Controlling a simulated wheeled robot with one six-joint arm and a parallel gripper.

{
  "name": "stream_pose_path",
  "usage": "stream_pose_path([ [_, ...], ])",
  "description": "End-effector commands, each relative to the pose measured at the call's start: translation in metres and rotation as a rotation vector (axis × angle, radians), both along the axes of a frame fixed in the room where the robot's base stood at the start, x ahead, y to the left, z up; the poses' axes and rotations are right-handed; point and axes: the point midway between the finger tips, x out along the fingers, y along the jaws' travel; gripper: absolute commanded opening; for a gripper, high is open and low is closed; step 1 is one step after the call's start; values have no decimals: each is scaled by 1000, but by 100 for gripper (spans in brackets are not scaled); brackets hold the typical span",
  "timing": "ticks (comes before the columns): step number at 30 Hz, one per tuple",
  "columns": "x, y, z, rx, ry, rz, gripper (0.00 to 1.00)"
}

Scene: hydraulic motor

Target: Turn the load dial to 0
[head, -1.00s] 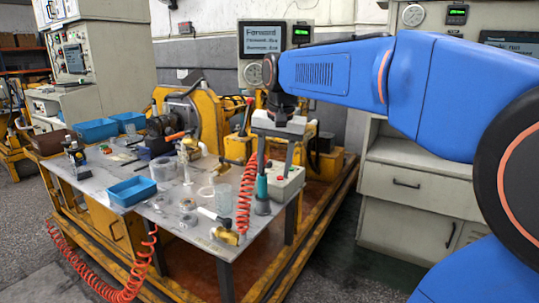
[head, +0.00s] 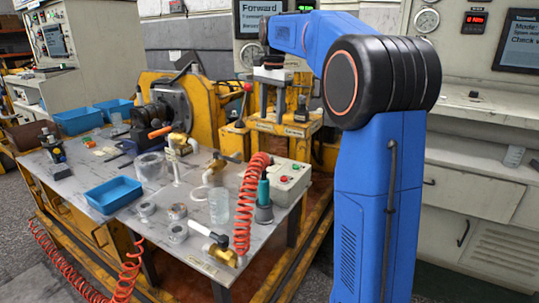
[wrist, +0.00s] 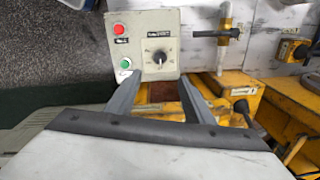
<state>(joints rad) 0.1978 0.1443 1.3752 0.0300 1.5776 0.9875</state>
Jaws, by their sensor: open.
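The load dial (wrist: 158,57) is a black knob with a light pointer mark on the face of a beige control box (wrist: 145,45). A red button (wrist: 119,30) and a green button (wrist: 125,63) are on the same face, left of the dial. In the head view the control box (head: 287,185) stands at the table's right end; I cannot make out the dial there.
The table (head: 80,195) carries a blue tray (head: 113,194), metal rings, a glass beaker (head: 219,205) and valve parts. A coiled red hose (head: 246,210) stands close to the box's left side. Yellow machinery (head: 297,125) lies behind the box. A red readout (head: 474,21) shows at right.

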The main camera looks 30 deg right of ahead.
Motion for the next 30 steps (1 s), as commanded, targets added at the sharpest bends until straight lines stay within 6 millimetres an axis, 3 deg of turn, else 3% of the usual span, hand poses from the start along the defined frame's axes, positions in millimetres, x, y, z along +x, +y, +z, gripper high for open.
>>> stream_pose_path([
  [21, 5, 3, -123, 0, 2, 2, 47],
  [30, 7, 4, -158, 0, 0, 3, 47],
])
